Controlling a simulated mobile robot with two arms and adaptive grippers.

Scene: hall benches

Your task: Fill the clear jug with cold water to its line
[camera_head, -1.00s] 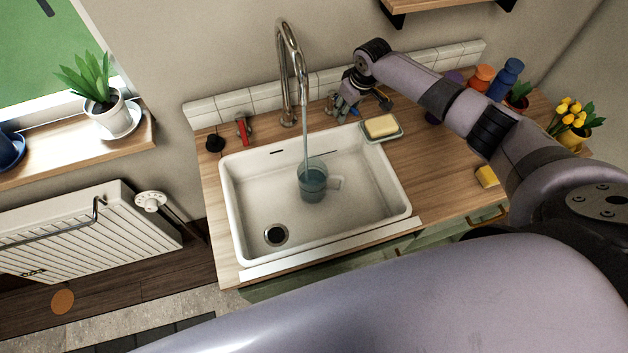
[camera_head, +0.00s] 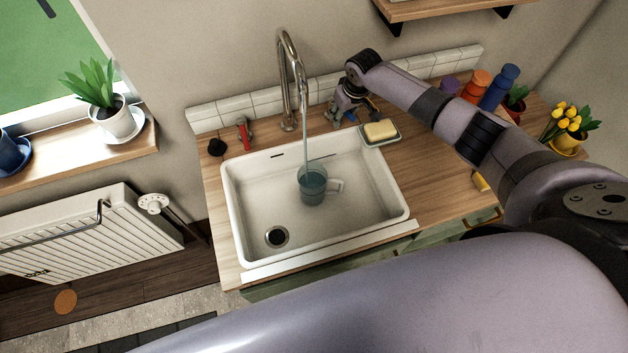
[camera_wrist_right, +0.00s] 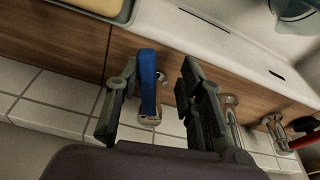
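The clear jug (camera_head: 312,188) stands upright in the white sink (camera_head: 375,215), its handle to the right. Bluish water shows in it; I cannot make out its line. A water stream (camera_head: 305,135) falls into it from the tall chrome tap (camera_head: 286,80). Part of the jug shows in the wrist view (camera_wrist_right: 294,8). My right gripper (camera_head: 352,114) is behind the sink. In the wrist view its fingers (camera_wrist_right: 158,72) are open on both sides of the blue tap lever (camera_wrist_right: 148,80), with a clear gap on the right. My left gripper is not in view.
A red tap lever (camera_head: 243,130) is left of the spout. A soap dish (camera_head: 382,140) with a yellow bar sits right of the sink, near my gripper. Bottles (camera_head: 500,88) and yellow flowers (camera_head: 567,118) stand on the right counter. The drain (camera_head: 276,237) is uncovered.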

